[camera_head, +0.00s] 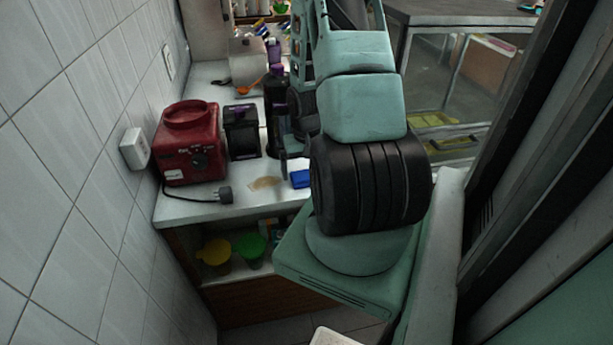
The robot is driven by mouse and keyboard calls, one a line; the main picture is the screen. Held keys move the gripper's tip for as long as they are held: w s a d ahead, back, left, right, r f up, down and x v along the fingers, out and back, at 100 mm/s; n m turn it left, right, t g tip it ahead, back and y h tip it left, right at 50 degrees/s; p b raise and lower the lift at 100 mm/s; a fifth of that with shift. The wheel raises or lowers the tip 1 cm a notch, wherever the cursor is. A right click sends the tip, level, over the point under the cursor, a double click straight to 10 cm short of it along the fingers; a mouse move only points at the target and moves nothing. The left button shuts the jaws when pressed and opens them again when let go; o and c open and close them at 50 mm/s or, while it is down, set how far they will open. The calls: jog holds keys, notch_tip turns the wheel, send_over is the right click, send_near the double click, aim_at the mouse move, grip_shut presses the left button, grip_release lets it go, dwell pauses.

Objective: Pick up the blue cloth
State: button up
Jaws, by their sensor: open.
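A small bright blue cloth (300,179) lies on the white countertop near its front edge, beside a light brown stain. Its right end comes close to my arm's dark ribbed section in the picture, so part of it may be hidden. My gripper (294,167) points down just behind and above the cloth. One dark finger shows left of the cloth; the other is mostly hidden by my arm. The gripper is open and nothing shows between its fingers. I cannot tell whether it touches the counter or the cloth.
A black box (241,133) and a dark bottle (276,110) stand close left of my gripper. Yellow (214,253) and green (252,250) containers sit below. A tiled wall bounds the left.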

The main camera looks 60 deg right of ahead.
aim_at(307, 173)
jog(key=shift+f, duration=0.45)
jog(key=c, duration=1)
notch_tip(307, 173, up, 10)
jog(key=shift+r, duration=0.1)
